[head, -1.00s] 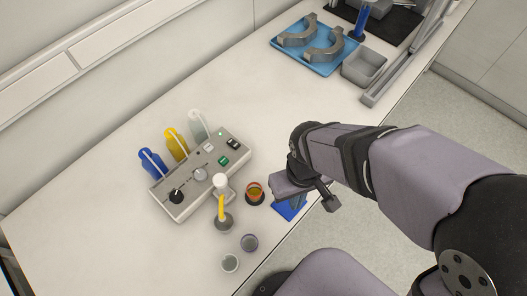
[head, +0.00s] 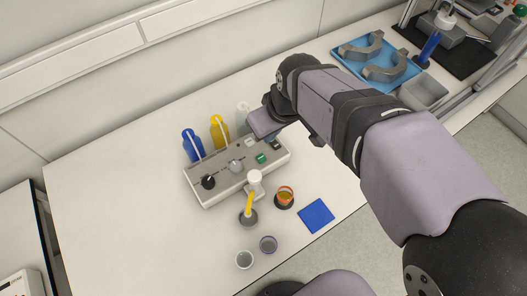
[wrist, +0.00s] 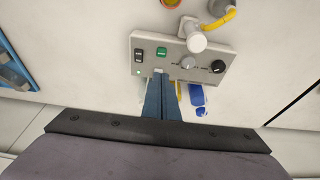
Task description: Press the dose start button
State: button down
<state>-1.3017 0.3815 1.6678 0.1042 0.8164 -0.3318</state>
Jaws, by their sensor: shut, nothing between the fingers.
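The dosing unit (head: 215,185) is a pale box on the bench. Its sloped panel has a green button (head: 261,158), a grey knob (head: 236,166) and a black knob (head: 208,181). The wrist view also shows the green button (wrist: 161,52) beside a black switch (wrist: 139,56). I cannot read the labels, so which control is the dose start button is not certain. My gripper (wrist: 160,76) is shut and empty. Its fingertips are over the panel's back edge, by a small pale control (wrist: 158,70) partly hidden by them. I cannot tell whether they touch.
A blue bottle (head: 193,146), a yellow bottle (head: 219,132) and a clear one stand behind the unit. In front are a white-capped fitting with a yellow tube (head: 250,204), an orange-filled cup (head: 285,195), two small cups and a blue pad (head: 316,216). The bench's left is clear.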

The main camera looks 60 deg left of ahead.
jog(key=shift+f, duration=0.1)
jog(key=p, duration=0.4)
send_over(261, 157)
jog(key=d, duration=0.1)
notch_tip(261, 157, down, 12)
jog(key=shift+d+r, duration=0.1)
jog(key=shift+r, duration=0.05)
jog(key=shift+f+p, duration=0.4)
jog(key=shift+f, duration=0.45)
